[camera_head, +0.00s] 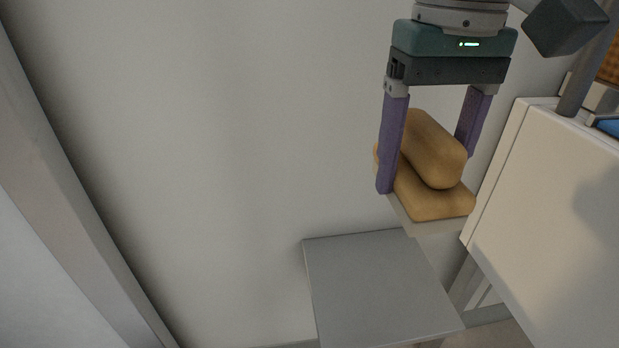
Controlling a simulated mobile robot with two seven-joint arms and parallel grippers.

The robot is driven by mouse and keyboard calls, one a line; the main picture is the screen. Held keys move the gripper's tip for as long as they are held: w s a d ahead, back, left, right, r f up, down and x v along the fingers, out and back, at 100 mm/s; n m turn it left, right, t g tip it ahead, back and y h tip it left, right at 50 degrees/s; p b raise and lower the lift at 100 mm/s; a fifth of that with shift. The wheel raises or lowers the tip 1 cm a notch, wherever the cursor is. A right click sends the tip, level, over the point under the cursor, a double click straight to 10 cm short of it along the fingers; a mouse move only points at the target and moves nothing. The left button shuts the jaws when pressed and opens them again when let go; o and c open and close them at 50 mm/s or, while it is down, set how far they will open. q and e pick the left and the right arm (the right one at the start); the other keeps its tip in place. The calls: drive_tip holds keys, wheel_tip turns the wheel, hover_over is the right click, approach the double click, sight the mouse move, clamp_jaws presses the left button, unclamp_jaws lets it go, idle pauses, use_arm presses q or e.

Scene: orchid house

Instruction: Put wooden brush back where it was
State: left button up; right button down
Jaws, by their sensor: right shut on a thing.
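The wooden brush (432,205) is a tan block with a rounded grip on top and a pale layer along its underside. My right gripper (428,172) comes down from the top right, with its two purple fingers on either side of the brush's grip. It is shut on the brush and holds it, slightly tilted, in front of the wall. In the picture the brush is just above the back edge of a small grey table (375,290). The grey table's visible top is bare. My left gripper is out of view.
A white cabinet or table panel (560,190) stands close to the right of the brush. Above it at the right edge are a blue item (608,127) and an orange-brown item, both cut off. A plain wall (220,150) fills the back, with a pale frame (75,210) at left.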

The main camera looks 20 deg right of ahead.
drive_tip(key=f+b, duration=0.2)
drive_tip(key=f, duration=0.3)
drive_tip(key=f+b, duration=0.3)
drive_tip(key=f, duration=0.2)
drive_tip(key=f+b, duration=0.2)
drive_tip(key=f, duration=0.3)
drive_tip(key=shift+s+f+b, duration=0.2)
drive_tip(key=shift+s+b, duration=0.1)
drive_tip(key=shift+b, duration=0.05)
wheel_tip(320, 180, down, 4)
drive_tip(key=b, duration=0.2)
drive_tip(key=shift+f+b, duration=0.15)
drive_tip(key=shift+b, duration=0.2)
unclamp_jaws()
wheel_tip(320, 180, up, 12)
drive_tip(key=p, duration=0.7)
